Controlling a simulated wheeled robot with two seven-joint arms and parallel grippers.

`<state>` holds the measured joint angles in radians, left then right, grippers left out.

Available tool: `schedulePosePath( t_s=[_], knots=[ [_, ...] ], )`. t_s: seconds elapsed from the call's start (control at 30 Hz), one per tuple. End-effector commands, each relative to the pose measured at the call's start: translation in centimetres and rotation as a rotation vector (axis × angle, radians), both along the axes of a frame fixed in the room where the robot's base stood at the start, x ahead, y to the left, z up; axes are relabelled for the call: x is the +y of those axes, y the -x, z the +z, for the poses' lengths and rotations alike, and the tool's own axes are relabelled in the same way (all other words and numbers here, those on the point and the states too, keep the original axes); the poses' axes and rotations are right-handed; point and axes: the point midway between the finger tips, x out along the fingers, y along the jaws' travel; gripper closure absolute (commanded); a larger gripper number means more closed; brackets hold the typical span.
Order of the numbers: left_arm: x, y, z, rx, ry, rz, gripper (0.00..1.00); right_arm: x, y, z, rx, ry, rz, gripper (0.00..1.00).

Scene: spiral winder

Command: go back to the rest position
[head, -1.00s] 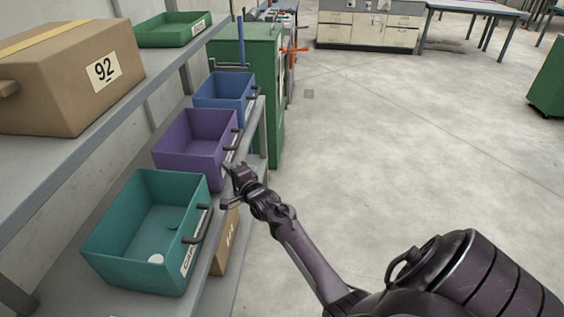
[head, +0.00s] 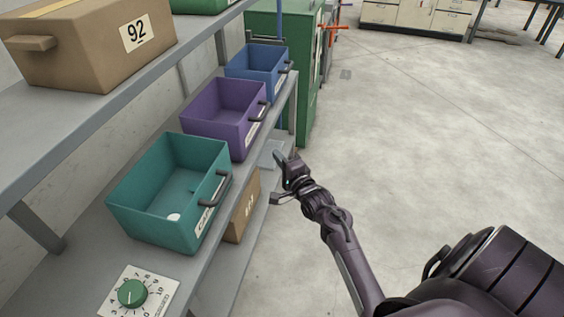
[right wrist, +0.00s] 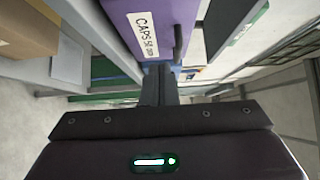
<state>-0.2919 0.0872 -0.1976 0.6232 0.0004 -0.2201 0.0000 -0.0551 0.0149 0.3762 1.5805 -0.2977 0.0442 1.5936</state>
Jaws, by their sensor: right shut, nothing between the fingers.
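My right gripper (head: 279,177) hangs in the air in the head view, just right of the shelf edge and in front of the bins. It is shut and empty. It also shows in the right wrist view (right wrist: 159,72), its fingers together below a purple bin (right wrist: 135,22) with a CAPS label. The purple bin (head: 222,112) stands on the shelf in the head view, up and left of the gripper. A teal bin (head: 150,210) with a small white disc inside stands nearer, to the gripper's left. My left gripper is not in view.
A blue bin (head: 256,67) stands beyond the purple one. A cardboard box (head: 243,207) sits under the bins. A box marked 92 (head: 90,45) is on the upper shelf. A green dial (head: 132,293) is at the lower left. The floor (head: 430,140) to the right is clear.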

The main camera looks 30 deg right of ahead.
Motion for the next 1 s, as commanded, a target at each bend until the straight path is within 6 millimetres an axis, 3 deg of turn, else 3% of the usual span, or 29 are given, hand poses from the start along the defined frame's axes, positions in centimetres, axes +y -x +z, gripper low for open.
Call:
schedulePosePath(
  t_s=[0.1,0.33,0.47,0.57,0.77,0.87,1.0],
  knots=[
    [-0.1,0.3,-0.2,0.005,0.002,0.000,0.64,0.1,1.0,0.0,0.000,-0.001,0.001,1.00],
    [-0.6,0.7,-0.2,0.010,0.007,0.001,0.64,0.2,1.4,0.0,0.001,0.001,0.002,1.00],
    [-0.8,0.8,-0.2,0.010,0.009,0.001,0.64,0.8,1.5,-2.4,0.053,0.036,0.010,1.00],
    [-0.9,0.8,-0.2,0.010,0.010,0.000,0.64,2.4,2.2,-7.2,0.157,0.119,0.038,1.00],
    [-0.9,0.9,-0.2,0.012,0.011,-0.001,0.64,7.0,7.0,-20.7,0.450,0.394,0.177,1.00],
    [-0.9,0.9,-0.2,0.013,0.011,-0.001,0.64,9.1,10.9,-27.1,0.588,0.542,0.281,1.00],
    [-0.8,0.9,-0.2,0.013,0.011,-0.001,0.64,11.6,18.0,-34.9,0.761,0.747,0.462,1.00]
  ],
)
